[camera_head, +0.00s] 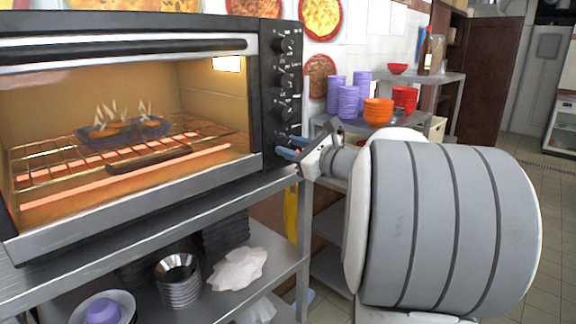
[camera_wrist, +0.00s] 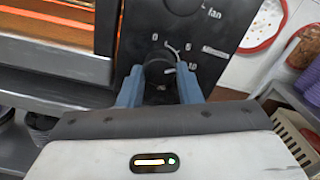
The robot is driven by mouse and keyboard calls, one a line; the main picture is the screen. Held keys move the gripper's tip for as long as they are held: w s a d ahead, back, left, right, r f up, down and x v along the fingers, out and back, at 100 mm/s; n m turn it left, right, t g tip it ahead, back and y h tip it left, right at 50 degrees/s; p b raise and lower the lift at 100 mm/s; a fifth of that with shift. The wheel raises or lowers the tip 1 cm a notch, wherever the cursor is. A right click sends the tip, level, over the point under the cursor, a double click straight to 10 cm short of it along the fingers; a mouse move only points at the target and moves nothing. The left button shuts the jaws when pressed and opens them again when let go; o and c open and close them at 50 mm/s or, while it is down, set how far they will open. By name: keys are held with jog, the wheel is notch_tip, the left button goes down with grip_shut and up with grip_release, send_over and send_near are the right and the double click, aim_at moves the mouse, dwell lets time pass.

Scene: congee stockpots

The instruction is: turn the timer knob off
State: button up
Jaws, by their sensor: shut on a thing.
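The timer knob (camera_wrist: 158,70) is a black knob on the oven's dark control panel, with a dial marked 0, 5 and 10 around it in the wrist view. My gripper (camera_wrist: 160,88) has its two blue fingers on either side of the knob and is shut on it. In the head view my gripper (camera_head: 287,147) is at the bottom of the control panel, where it mostly hides the lowest knob. Several black knobs (camera_head: 284,80) show in a column above it. The knob's exact pointer setting is hard to tell.
The oven (camera_head: 130,198) stands on a metal shelf, lit inside, with glowing heating bars and a smoking or flaming dark tray (camera_head: 125,131) on its rack. Purple cup stacks (camera_head: 348,101) and orange bowls (camera_head: 378,110) stand on a shelf behind my arm. Floor is open at the right.

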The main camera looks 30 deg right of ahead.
jog(key=n+b, duration=0.3)
jog(key=b, duration=0.1)
jog(key=n+b, duration=0.3)
jog(key=b, duration=0.2)
jog(key=f+n+b, duration=0.1)
jog(key=n+b, duration=0.2)
jog(key=b, duration=0.1)
jog(key=shift+f+b, duration=0.1)
jog(key=shift+b, duration=0.3)
jog(key=n+b, duration=0.4)
jog(key=b, duration=0.1)
jog(key=shift+d+n, duration=0.1)
jog(key=shift+n, duration=0.3)
jog(key=shift+r+n+b, duration=0.3)
jog(key=shift+n+b, duration=0.6)
jog(key=shift+b, duration=0.25)
jog(key=shift+s+r+n+b, duration=0.1)
jog(key=shift+r+n+b, duration=0.05)
jog(key=shift+n+b, duration=0.4)
jog(key=shift+r, duration=0.15)
jog(key=o, duration=0.8)
jog(key=shift+o, duration=0.9)
jog(key=shift+r, duration=0.1)
